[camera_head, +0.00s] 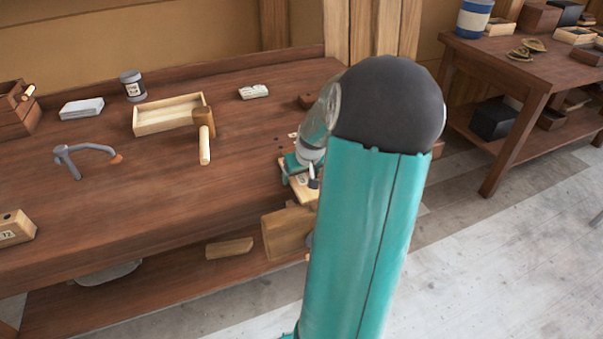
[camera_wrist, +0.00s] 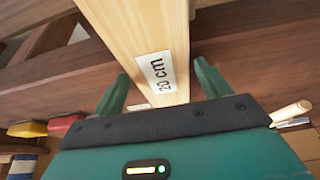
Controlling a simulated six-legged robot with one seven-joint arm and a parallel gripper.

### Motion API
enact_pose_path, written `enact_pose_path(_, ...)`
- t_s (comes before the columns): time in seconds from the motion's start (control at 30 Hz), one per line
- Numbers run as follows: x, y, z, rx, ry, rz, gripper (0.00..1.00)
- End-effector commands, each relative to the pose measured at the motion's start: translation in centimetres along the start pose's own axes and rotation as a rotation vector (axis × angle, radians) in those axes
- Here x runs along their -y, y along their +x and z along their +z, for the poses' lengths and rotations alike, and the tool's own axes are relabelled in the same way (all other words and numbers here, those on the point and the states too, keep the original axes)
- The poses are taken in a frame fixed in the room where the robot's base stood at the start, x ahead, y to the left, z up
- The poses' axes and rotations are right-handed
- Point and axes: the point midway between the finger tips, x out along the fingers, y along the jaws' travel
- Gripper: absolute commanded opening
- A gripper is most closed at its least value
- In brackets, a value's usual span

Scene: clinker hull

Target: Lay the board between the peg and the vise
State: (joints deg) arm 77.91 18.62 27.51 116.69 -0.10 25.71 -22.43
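In the head view, part of the pale board (camera_head: 303,191) shows below my gripper (camera_head: 298,166), near the bench's right end; my arm hides the rest. A brown wooden block, apparently the vise's jaw (camera_head: 287,232), hangs at the bench's front edge just below. I cannot make out the peg; dark holes show in the bench top nearby.
The workbench (camera_head: 180,190) carries an open wooden box (camera_head: 165,120), a mallet (camera_head: 204,143), a grey holdfast (camera_head: 75,160), a tin (camera_head: 132,86) and a block marked 12 (camera_head: 14,229). A wood offcut (camera_head: 229,248) lies on the shelf below. Another table (camera_head: 510,85) stands at right; floor between is clear.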

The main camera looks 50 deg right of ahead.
Motion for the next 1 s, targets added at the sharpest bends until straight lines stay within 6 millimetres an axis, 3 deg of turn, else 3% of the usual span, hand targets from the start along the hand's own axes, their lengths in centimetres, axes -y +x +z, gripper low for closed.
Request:
enact_pose_path(0.33, 0.0, -0.1, -0.1, 0.000, 0.000, 0.000, 0.85)
enact_pose_path(0.47, 0.0, -1.1, -0.2, -0.002, 0.001, 0.002, 0.85)
enact_pose_path(1.0, 0.0, -10.9, -0.2, -0.002, 0.000, 0.003, 0.85)
